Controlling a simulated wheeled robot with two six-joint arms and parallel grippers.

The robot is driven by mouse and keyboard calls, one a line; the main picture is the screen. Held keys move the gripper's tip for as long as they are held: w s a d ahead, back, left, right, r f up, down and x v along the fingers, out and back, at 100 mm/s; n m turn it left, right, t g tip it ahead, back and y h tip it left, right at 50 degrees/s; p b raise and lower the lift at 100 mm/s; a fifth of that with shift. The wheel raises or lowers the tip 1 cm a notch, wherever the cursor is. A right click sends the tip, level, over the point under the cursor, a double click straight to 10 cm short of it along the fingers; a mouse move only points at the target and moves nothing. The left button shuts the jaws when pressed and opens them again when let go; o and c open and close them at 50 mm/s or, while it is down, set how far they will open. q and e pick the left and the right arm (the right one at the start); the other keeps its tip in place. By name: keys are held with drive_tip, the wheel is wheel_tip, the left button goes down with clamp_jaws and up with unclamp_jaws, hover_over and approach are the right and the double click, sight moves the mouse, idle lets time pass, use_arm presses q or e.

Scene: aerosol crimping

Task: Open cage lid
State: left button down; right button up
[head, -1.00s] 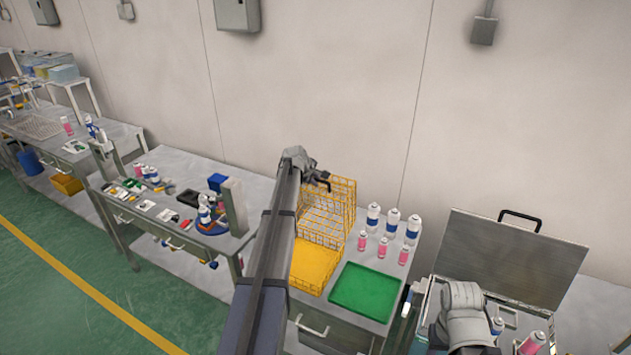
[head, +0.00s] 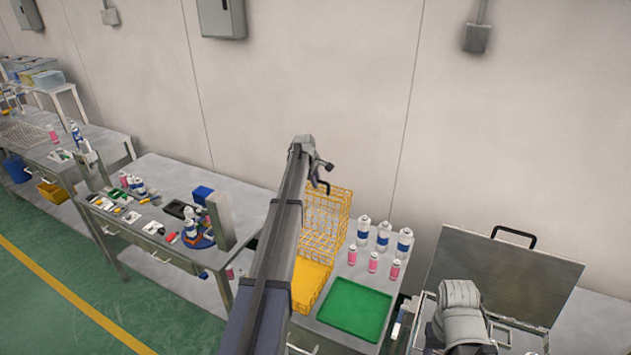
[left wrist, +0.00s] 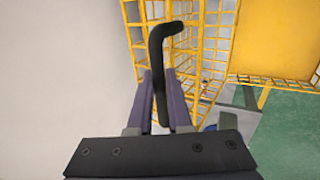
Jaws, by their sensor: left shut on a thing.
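The yellow wire cage (head: 311,283) stands on the bench near the middle of the head view. Its mesh lid (head: 337,212) stands roughly upright on the wall side, and the cage is open. My left gripper (head: 320,178) is at the top of the lid, on its left. In the left wrist view my left gripper (left wrist: 160,92) is shut on a black bent handle (left wrist: 158,55), with yellow mesh (left wrist: 205,45) close behind. Whether the handle touches the mesh is unclear. My left arm hides part of the cage. My right wrist shows at lower right, but its gripper fingers do not.
A green tray (head: 354,310) lies right of the cage. Several blue-white and pink cans (head: 363,230) stand behind it. An open metal case with a raised lid (head: 505,290) is at right. Another cluttered bench (head: 165,210) stands left. The wall is close behind.

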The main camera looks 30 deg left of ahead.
idle(0.4)
use_arm(q)
drive_tip(key=c, duration=0.8)
unclamp_jaws()
drive_tip(key=shift+c, duration=0.2)
drive_tip(key=shift+s+r, duration=0.1)
drive_tip(key=shift+r, duration=0.05)
drive_tip(key=shift+s+r+p, duration=0.2)
drive_tip(key=shift+r+p, duration=0.35)
drive_tip(key=shift+p, duration=0.15)
drive_tip(key=p+v, duration=0.3)
drive_tip(key=v, duration=0.1)
drive_tip(key=shift+s+p, duration=0.35)
drive_tip(key=shift+s, duration=0.1)
drive_tip(key=s, duration=1.1)
drive_tip(key=shift+d+f+b, duration=0.2)
drive_tip(key=shift+f+b, duration=0.05)
drive_tip(key=shift+b, duration=0.05)
